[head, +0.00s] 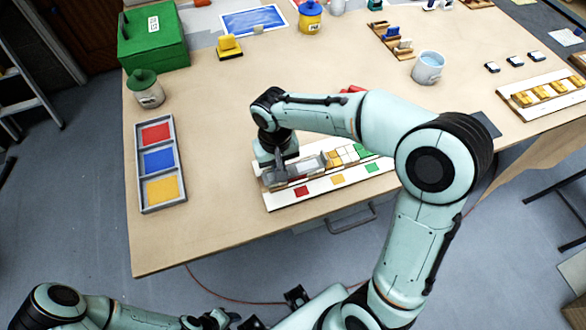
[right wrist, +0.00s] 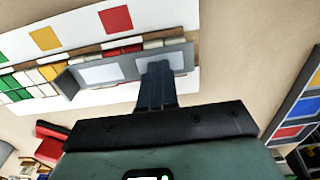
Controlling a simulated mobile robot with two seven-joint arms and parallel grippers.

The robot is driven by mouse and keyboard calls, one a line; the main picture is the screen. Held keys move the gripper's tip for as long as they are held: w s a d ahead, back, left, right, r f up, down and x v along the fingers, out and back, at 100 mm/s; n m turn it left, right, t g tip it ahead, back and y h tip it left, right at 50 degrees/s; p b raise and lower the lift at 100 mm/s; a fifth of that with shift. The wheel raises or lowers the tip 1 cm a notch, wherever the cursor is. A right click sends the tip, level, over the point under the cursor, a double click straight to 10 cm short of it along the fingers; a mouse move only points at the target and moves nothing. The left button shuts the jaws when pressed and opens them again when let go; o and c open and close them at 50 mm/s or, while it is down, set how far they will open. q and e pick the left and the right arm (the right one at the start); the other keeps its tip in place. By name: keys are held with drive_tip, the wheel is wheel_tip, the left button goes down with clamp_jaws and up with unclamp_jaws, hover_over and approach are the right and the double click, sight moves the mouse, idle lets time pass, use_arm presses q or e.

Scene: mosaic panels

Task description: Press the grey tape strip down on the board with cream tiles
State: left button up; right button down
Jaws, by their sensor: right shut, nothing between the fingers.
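The white board (head: 272,202) lies near the table's front edge with a row of cream, yellow and green tiles (head: 345,155). The grey strip (head: 310,167) lies over the left part of this row; in the right wrist view the grey strip (right wrist: 130,70) shows two pale panels and partly covers red and cream tiles. My right gripper (head: 283,163) is shut and empty, pointing down at the strip's left part; its fingertips (right wrist: 157,68) overlap the strip there. Whether they touch it I cannot tell. My left gripper (head: 222,318) is low at the bottom edge, away from the board; its fingers are unclear.
A grey tray (head: 139,172) with red, blue and yellow panels lies left of the board. A blue-white mug (head: 428,68) stands at the back right. The table between tray and board is clear.

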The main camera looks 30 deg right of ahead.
use_arm(q)
drive_tip(key=shift+s+f+b, duration=0.3)
drive_tip(key=shift+f+b, duration=0.05)
drive_tip(key=shift+f, duration=0.15)
use_arm(e)
drive_tip(key=shift+f, duration=0.65)
use_arm(q)
drive_tip(key=shift+r, duration=0.1)
use_arm(e)
drive_tip(key=shift+r, duration=0.15)
drive_tip(key=shift+r+p, duration=1.55)
drive_tip(key=shift+r, duration=1)
use_arm(q)
drive_tip(key=w+r+p, duration=0.1)
drive_tip(key=w+r, duration=0.3)
drive_tip(key=r, duration=0.1)
drive_tip(key=shift+w+r+t, duration=0.2)
drive_tip(key=shift+r+t, duration=0.1)
drive_tip(key=shift+r, duration=0.1)
use_arm(e)
wheel_tip(320, 180, up, 3)
drive_tip(key=shift+f, duration=0.1)
use_arm(q)
drive_tip(key=shift+s, duration=0.1)
